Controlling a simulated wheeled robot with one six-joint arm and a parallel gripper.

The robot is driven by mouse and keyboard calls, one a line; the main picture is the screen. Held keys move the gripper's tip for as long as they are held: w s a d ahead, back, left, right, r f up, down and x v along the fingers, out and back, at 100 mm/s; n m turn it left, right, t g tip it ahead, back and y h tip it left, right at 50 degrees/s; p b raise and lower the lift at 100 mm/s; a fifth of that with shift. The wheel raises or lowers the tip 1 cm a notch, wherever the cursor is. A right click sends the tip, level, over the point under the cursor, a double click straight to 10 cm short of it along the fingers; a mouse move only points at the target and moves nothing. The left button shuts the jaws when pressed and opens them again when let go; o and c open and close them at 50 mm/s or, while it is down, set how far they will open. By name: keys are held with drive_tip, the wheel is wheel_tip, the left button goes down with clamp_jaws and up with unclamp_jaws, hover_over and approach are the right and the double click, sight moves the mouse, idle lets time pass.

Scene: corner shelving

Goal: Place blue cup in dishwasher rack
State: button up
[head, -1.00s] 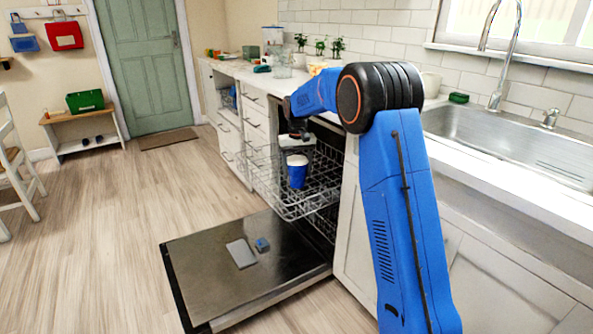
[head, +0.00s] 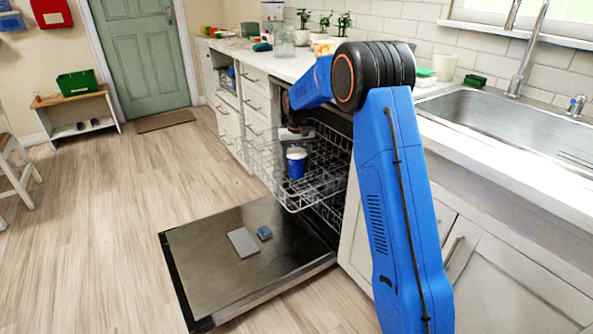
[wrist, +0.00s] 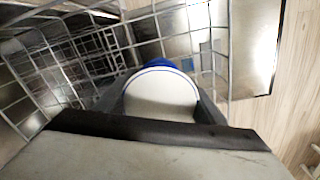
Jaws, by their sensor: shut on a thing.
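The blue cup (head: 297,168) has a white upper part and is upright at the upper dishwasher rack (head: 262,165). In the wrist view, the blue cup (wrist: 160,95) shows its white round top with a blue edge, between the two fingers. My gripper (head: 296,140) is above the cup in the head view, and in the wrist view my gripper (wrist: 158,103) is shut on it. The rack's wires (wrist: 70,70) lie around and below the cup. Whether the cup's base touches the rack is hidden.
The open dishwasher door (head: 200,265) lies low in front, with a grey flat piece (head: 243,242) and a small blue block (head: 264,233) on it. The counter (head: 290,65) and sink (head: 500,120) are above and to the right.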

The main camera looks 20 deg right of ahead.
sight(296, 169)
drive_tip(key=shift+f, duration=1.7)
drive_tip(key=shift+f, duration=0.15)
drive_tip(key=o, duration=1.2)
drive_tip(key=shift+c, duration=0.2)
